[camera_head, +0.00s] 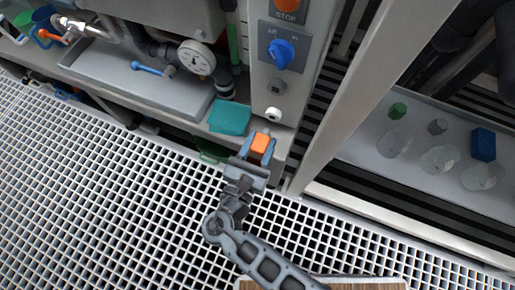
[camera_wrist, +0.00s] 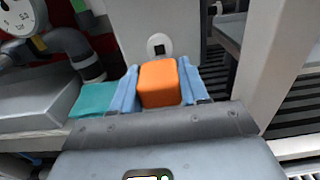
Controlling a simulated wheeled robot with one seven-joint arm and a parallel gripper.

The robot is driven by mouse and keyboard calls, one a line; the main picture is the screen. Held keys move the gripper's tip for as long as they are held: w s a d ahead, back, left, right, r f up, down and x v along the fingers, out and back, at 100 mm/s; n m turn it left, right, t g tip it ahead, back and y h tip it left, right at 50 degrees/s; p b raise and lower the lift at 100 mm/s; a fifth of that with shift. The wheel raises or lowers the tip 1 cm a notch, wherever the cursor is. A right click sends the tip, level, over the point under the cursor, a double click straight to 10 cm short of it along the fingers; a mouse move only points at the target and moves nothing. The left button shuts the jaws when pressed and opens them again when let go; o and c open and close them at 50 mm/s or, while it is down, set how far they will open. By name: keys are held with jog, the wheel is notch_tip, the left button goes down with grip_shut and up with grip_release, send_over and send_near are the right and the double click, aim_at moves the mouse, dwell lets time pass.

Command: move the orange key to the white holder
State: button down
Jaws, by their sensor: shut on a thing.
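The orange key (camera_head: 260,144) has a block-shaped head, held between the blue fingers of my gripper (camera_head: 258,148). In the wrist view the orange key (camera_wrist: 159,84) sits between both fingers of my gripper (camera_wrist: 160,88), which are shut on it. The white holder (camera_head: 273,114) is a round white piece with a dark slot, low on the grey panel. It also shows in the wrist view (camera_wrist: 158,45), just beyond and above the key. The key looks apart from the holder. The key's far end is mostly hidden by its head.
A teal pad (camera_head: 230,117) lies to the left, near a pressure gauge (camera_head: 197,58). A grey post (camera_head: 349,92) rises to the right. Grating floor is open below.

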aim_at(256, 153)
jog(key=shift+b+x, duration=0.45)
jog(key=shift+x, duration=1.35)
jog(key=shift+r+p, duration=0.1)
jog(key=shift+p, duration=0.55)
dwell(0.8)
jog(key=shift+w+d, duration=0.2)
jog(key=shift+w, duration=0.3)
dwell(0.5)
jog(key=shift+c, duration=2.4)
grip_release()
jog(key=shift+p+v, duration=0.85)
jog(key=shift+v, duration=3.05)
